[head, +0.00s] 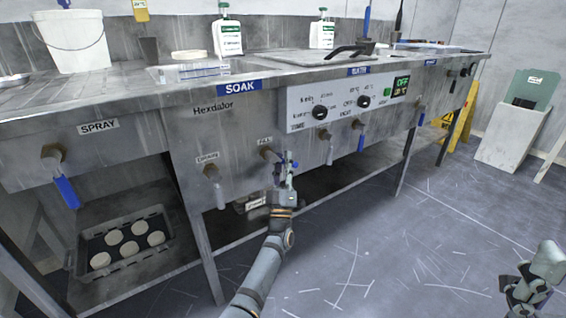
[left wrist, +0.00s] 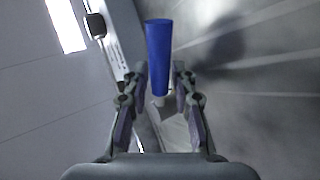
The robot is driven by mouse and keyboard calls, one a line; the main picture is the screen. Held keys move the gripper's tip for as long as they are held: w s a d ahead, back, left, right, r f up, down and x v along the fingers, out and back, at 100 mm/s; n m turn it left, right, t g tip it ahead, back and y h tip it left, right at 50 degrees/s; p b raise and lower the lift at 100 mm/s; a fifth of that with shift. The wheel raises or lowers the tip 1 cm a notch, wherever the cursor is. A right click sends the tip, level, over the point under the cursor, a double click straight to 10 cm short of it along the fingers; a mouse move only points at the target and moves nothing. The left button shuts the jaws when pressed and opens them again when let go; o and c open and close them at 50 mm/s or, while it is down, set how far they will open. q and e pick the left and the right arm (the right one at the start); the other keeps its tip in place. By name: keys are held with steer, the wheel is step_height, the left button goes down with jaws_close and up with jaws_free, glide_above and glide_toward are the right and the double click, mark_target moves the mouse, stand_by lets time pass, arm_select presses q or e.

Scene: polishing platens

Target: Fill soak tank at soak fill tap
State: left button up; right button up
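The steel bench carries a blue SOAK label (head: 239,87). Below it, the fill tap (head: 268,153) sticks out of the front panel under a small label. My left gripper (head: 287,172) is at this tap, pointing up and away. In the left wrist view, a blue tap handle (left wrist: 158,55) stands between the two open fingers (left wrist: 159,75), with a narrow gap on each side. The tap left of it, labelled like DRAIN (head: 212,180), is free. My right gripper (head: 530,280) is at the lower right, empty, its fingers apart. The soak tank's inside is hardly visible.
A spray tap (head: 60,175) with a blue handle is at the left. Other taps (head: 360,133) and a control panel (head: 345,100) lie to the right. A tray (head: 125,245) of pale discs sits on the lower shelf.

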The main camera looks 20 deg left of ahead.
arm_select(q)
steer(key=v, duration=1.2)
steer(key=shift+r, duration=0.1)
stand_by(6.7)
